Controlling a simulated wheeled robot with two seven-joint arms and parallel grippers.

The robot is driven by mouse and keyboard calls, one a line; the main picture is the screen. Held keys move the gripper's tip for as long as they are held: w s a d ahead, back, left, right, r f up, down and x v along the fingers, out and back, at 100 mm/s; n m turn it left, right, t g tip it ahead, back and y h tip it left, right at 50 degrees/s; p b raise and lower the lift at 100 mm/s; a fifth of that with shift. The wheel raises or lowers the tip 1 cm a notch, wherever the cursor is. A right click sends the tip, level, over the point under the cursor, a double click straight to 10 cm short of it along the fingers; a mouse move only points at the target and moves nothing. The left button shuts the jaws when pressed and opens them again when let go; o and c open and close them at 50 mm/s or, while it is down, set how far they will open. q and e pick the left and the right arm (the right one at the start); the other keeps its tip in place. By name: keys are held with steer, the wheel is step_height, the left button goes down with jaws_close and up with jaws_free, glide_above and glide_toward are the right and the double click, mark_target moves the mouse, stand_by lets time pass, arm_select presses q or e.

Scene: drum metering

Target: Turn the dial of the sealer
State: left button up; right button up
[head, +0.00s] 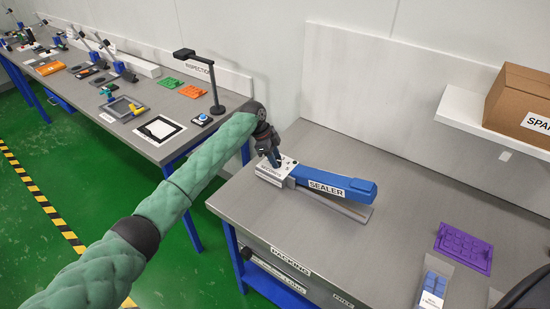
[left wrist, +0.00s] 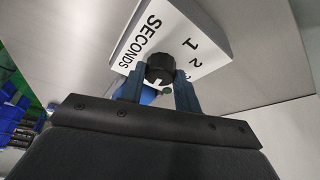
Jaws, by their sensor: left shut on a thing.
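The sealer (head: 333,184) lies on the grey packing bench, with a long blue arm labelled SEALER and a light housing at its left end. In the left wrist view the white housing (left wrist: 190,30) carries the word SECONDS and the numbers 1 and 2. The black dial (left wrist: 160,69) with a white mark sits on that face. My left gripper (head: 275,161) reaches down to the housing from the left. In the left wrist view its two blue-grey fingers (left wrist: 158,88) are shut on the dial, one on each side.
A purple tray (head: 464,248) and a small packet of blue pieces (head: 432,290) lie at the bench's right. A shelf (head: 470,113) with a cardboard box (head: 520,105) hangs at the upper right. The bench middle is clear. An inspection bench (head: 150,150) stands at the left.

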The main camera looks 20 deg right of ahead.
arm_select(q)
steer(key=n+t, duration=0.1)
steer(key=n, duration=0.2)
steer(key=shift+s+r+h+p, duration=0.1)
steer(key=shift+s+h+p, duration=0.05)
steer(key=shift+h+p, duration=0.15)
steer(key=n+t+p, duration=0.1)
steer(key=n, duration=0.2)
steer(key=shift+s+n, duration=0.1)
steer(key=shift+n, duration=0.2)
steer(key=n+t+p, duration=0.1)
steer(key=n, duration=0.2)
steer(key=n+t+p, duration=0.1)
steer(key=n+p, duration=0.1)
steer(key=n, duration=0.1)
steer(key=shift+s+d+r+t, duration=0.1)
steer(key=shift+s+t, duration=0.05)
steer(key=shift+t, duration=0.15)
steer(key=shift+n+t+y+p, duration=0.4)
steer(key=shift+n+y+p, duration=0.2)
steer(key=shift+n, duration=0.5)
arm_select(e)
steer(key=s+d+f+g, duration=0.1)
steer(key=s+d, duration=0.1)
steer(key=s, duration=1.2)
steer(key=shift+s+d+f, duration=0.2)
steer(key=shift+s+f, duration=0.05)
steer(key=shift+f, duration=0.05)
